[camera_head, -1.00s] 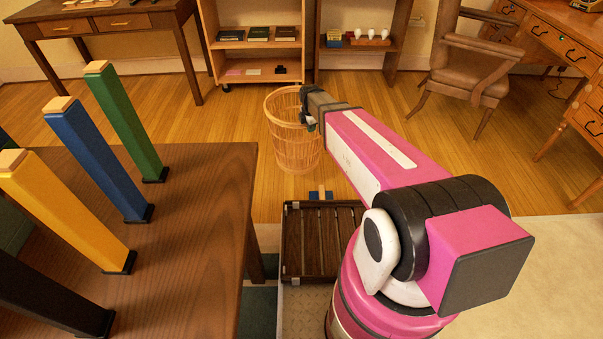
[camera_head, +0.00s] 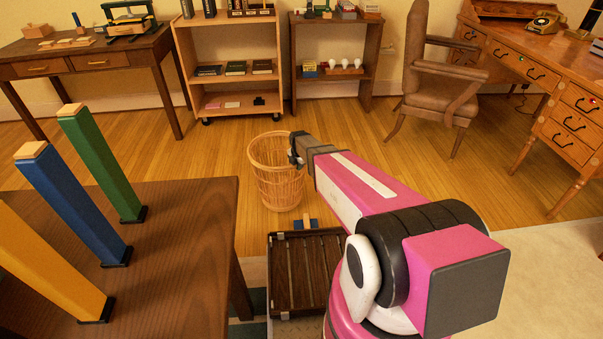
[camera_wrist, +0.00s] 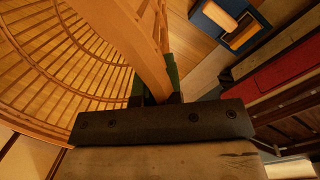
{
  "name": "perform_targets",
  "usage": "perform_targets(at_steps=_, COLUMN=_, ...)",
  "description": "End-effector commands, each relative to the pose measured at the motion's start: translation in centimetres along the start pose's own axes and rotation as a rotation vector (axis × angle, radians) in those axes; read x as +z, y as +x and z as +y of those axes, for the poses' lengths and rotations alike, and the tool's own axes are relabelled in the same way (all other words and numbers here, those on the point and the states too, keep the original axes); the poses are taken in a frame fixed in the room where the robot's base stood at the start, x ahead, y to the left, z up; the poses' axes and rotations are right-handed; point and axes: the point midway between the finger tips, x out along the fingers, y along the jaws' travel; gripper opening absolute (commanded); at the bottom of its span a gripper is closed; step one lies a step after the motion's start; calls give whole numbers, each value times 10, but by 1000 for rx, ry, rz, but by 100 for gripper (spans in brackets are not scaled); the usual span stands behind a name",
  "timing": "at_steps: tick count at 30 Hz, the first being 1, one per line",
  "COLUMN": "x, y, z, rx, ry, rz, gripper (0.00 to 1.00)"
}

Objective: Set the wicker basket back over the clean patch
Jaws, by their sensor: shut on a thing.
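The wicker basket (camera_head: 277,178) is a tall, open-topped basket of light slats, held in front of my arm over the wooden floor. My gripper (camera_head: 295,150) is shut on the right side of its rim. In the wrist view the basket (camera_wrist: 60,60) fills the left side, its slats and inside showing, and my gripper (camera_wrist: 158,98) has a slat between its fingers. I cannot tell whether the basket's bottom touches the floor. I cannot make out a clean patch on the floor (camera_head: 360,165).
A dark slatted rack (camera_head: 308,270) lies just in front of my base, with a small blue item (camera_head: 297,225) at its far edge. A brown table (camera_head: 170,260) with coloured posts is at left. Shelves (camera_head: 232,95), a chair (camera_head: 440,85) and a desk (camera_head: 545,75) stand behind.

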Motion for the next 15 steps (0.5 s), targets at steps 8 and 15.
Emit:
perform_targets(at_steps=8, x=24, y=18, z=2, rx=2, ry=1, rz=0, gripper=0)
perform_targets(at_steps=15, x=24, y=34, z=0, rx=0, ry=1, rz=1, gripper=0)
